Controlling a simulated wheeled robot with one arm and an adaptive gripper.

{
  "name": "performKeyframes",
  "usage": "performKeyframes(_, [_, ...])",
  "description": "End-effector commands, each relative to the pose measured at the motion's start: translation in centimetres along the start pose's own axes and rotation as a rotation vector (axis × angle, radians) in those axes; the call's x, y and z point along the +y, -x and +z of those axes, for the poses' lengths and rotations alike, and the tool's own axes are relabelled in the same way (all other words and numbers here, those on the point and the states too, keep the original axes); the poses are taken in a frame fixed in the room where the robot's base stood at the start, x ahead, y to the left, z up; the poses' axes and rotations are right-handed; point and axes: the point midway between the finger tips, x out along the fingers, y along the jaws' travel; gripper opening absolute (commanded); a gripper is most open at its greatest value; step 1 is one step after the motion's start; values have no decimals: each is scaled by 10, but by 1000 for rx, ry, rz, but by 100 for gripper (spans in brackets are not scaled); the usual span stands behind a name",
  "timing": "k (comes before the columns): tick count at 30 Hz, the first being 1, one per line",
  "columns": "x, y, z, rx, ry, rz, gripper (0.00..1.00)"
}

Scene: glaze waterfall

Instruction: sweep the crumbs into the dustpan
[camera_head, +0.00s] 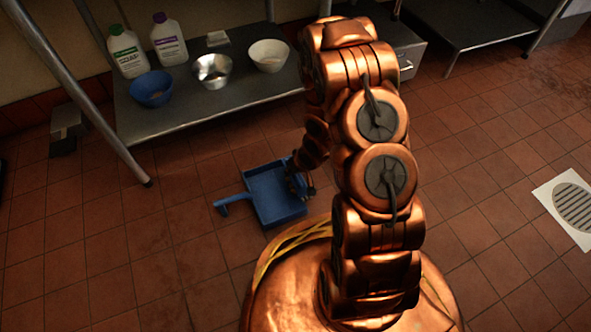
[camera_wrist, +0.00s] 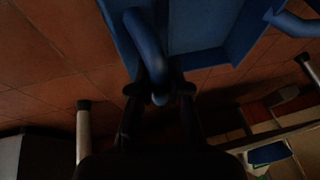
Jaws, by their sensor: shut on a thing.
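The blue dustpan (camera_head: 262,182) is on the tiled floor, left of my arm, with its handle (camera_head: 232,200) pointing left. In the wrist view the dustpan (camera_wrist: 205,25) fills the top, and its handle (camera_wrist: 290,22) shows at the right. My gripper (camera_head: 300,184) is low at the dustpan's right side, partly hidden by my arm. In the wrist view my gripper (camera_wrist: 160,92) is shut on a blue curved handle (camera_wrist: 145,40) in front of the dustpan. Whether this handle belongs to a brush, I cannot tell. No crumbs can be made out.
A metal shelf (camera_head: 185,115) behind holds two bottles (camera_head: 168,40), a blue bowl (camera_head: 152,88), a metal bowl (camera_head: 212,70) and a white bowl (camera_head: 268,55). Its slanted leg (camera_head: 100,120) reaches the floor at left. A floor drain (camera_head: 572,208) is at right; floor around it is clear.

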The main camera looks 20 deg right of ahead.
Motion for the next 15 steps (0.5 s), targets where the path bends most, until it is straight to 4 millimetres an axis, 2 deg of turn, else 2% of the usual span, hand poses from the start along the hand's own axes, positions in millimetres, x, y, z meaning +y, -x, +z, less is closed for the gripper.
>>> performKeyframes(15, [-30, -4, 1, 1, 2, -1, 0])
